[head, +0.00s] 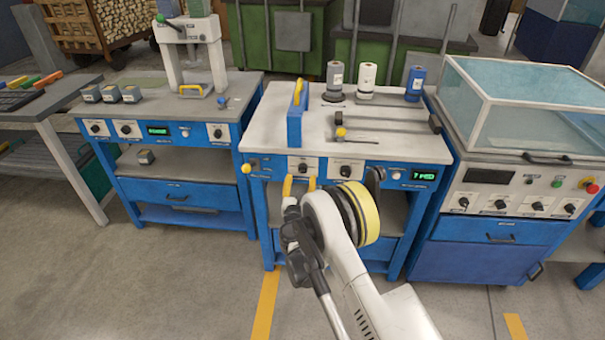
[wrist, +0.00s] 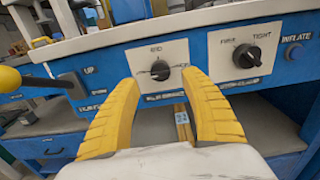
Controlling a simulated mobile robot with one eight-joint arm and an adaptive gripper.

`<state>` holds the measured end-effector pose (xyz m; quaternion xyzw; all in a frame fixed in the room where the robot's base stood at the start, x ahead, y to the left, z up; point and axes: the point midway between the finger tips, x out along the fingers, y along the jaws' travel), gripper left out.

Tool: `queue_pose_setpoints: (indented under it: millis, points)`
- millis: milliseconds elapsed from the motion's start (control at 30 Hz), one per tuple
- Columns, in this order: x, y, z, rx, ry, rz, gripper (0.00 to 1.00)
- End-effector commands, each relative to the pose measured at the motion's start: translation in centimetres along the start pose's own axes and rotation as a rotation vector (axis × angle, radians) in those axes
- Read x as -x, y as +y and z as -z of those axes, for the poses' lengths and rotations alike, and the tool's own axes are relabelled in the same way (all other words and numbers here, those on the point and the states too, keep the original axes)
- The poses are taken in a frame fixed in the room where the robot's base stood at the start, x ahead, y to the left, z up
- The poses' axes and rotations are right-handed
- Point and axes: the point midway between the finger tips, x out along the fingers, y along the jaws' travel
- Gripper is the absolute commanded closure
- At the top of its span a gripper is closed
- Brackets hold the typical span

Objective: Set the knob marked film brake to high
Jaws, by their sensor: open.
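The film brake knob (wrist: 160,71) is a dark round knob on a white plate on the blue front panel of the middle station. Its caption below is partly covered by my fingers, and the word above it is too blurred to read surely. A pale line crosses the knob roughly level. In the head view the knob (head: 303,168) sits just above my fingertips. My gripper (wrist: 160,78) has two yellow fingers, open and empty, one on each side of the knob's lower part; contact cannot be told. The gripper (head: 300,183) also shows in the head view.
A yellow-tipped lever (wrist: 10,78) sticks out at left. Spools (head: 367,77) and a blue upright plate (head: 295,115) stand on the bench top (head: 262,130).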

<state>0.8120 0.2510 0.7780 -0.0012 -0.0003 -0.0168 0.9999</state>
Motion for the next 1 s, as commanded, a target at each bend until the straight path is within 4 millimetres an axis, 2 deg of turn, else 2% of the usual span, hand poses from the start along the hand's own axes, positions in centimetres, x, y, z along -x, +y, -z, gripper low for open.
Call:
queue_pose_setpoints:
  millis: [100, 300, 667, 767, 833, 867, 1000]
  points:
    - [-2.4, -0.1, 0.3, -0.001, 0.0, 0.002, 0.47]
    - [-4.9, 0.0, 0.2, -0.002, 0.0, 0.001, 0.47]
    - [-5.6, 0.0, -0.1, -0.002, 0.001, 0.001, 0.47]
    - [-5.6, 0.0, -0.1, -0.002, 0.001, 0.001, 0.73]
    - [-5.6, 0.0, -0.1, -0.002, 0.001, 0.001, 0.94]
    - [-5.6, 0.0, -0.1, -0.002, 0.001, 0.001, 1.0]
    - [-5.6, 0.0, -0.1, -0.002, 0.001, 0.001, 1.0]
